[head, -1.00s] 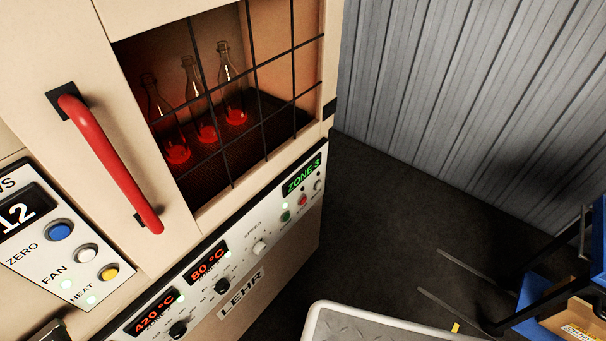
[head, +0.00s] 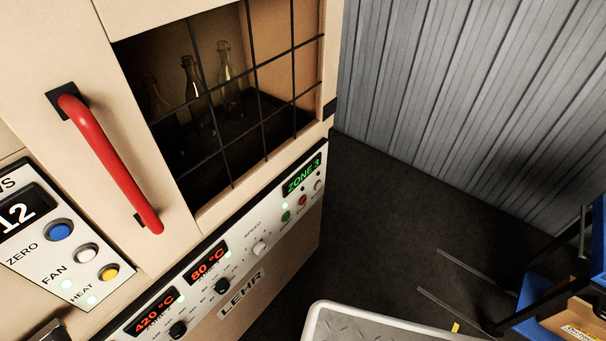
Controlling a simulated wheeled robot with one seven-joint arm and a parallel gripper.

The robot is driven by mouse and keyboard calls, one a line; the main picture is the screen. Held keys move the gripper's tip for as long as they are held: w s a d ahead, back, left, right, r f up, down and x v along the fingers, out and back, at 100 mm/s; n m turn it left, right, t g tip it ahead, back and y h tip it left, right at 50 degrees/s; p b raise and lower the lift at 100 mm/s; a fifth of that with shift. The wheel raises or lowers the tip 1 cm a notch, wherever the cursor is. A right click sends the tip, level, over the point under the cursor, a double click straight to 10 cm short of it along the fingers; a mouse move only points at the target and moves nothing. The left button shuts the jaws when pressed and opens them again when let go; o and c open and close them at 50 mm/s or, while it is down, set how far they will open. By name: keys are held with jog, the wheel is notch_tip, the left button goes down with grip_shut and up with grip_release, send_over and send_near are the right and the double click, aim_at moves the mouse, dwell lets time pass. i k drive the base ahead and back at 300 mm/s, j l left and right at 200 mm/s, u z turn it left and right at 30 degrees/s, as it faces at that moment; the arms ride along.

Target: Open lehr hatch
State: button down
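The lehr (head: 285,238) is a cream cabinet filling the left half of the head view. Its hatch (head: 150,190) appears closed and carries a red bar handle (head: 112,165) on black mounts. To the right of the handle is a window (head: 270,90) with a dark wire grid. Several glass bottles (head: 192,90) stand upright behind the grid in a dim interior. My gripper is not in view.
A control panel (head: 262,232) with lit displays runs below the window. Another panel (head: 60,240) with buttons is at lower left. A pale-edged metal plate (head: 380,325) is at bottom centre. A blue cart (head: 545,300) is at lower right. Dark floor (head: 390,220) between is mostly clear.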

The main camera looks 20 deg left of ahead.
aim_at(66, 93)
jog(key=u, duration=1.4)
jog(key=k+j+z, duration=0.15)
jog(key=k, duration=0.2)
jog(key=k+j+z, duration=0.15)
jog(key=k, duration=0.15)
